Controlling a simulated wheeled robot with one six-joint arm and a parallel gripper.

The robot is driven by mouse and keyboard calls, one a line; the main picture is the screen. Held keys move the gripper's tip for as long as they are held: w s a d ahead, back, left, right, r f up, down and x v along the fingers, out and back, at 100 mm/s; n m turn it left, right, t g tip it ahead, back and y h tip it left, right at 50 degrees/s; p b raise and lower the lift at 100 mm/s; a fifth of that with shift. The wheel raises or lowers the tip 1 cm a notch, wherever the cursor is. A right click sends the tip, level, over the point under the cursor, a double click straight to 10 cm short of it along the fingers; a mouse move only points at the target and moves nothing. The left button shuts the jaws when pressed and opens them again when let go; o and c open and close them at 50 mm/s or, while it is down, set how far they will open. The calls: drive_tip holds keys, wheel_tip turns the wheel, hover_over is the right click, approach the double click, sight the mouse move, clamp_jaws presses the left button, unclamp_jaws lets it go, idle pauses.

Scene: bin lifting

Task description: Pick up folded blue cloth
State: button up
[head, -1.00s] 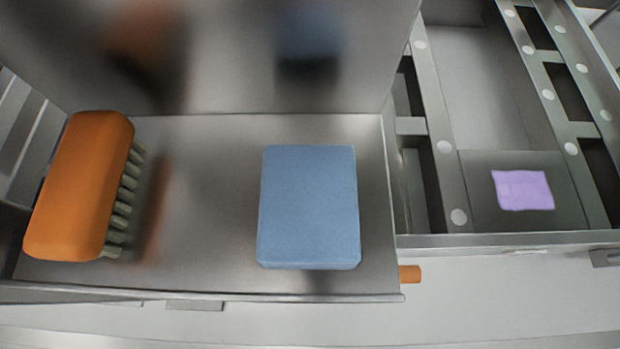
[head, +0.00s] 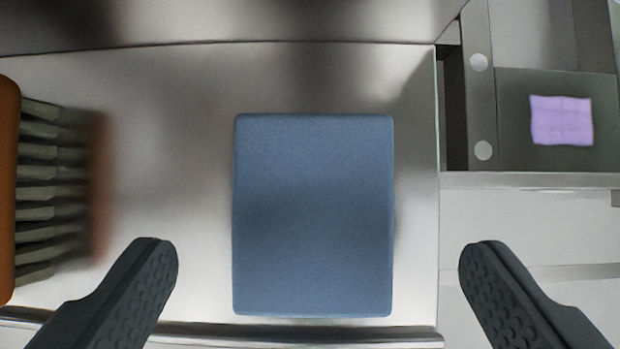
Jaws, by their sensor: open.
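The folded blue cloth (head: 313,215) is a thick blue rectangular block. It lies flat on the metal floor of a tray-like bin, in the middle of the head view. My gripper (head: 318,255) is open and empty. Its two dark fingers are spread wide, one to the left and one to the right of the cloth, with a gap on each side. The fingertips are level with the lower part of the cloth in the picture. I cannot tell how high they are above the bin floor.
An orange brush (head: 8,190) with grey-green bristles lies at the left edge of the same metal bin (head: 170,110). The bin's front lip runs below the cloth. To the right, a purple cloth (head: 561,120) lies in a separate framed drawer. Bare bin floor separates brush and blue cloth.

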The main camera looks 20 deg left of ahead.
sight(315, 220)
drive_tip(key=shift+x, duration=1.9)
drive_tip(key=shift+a, duration=0.1)
drive_tip(key=c, duration=1.1)
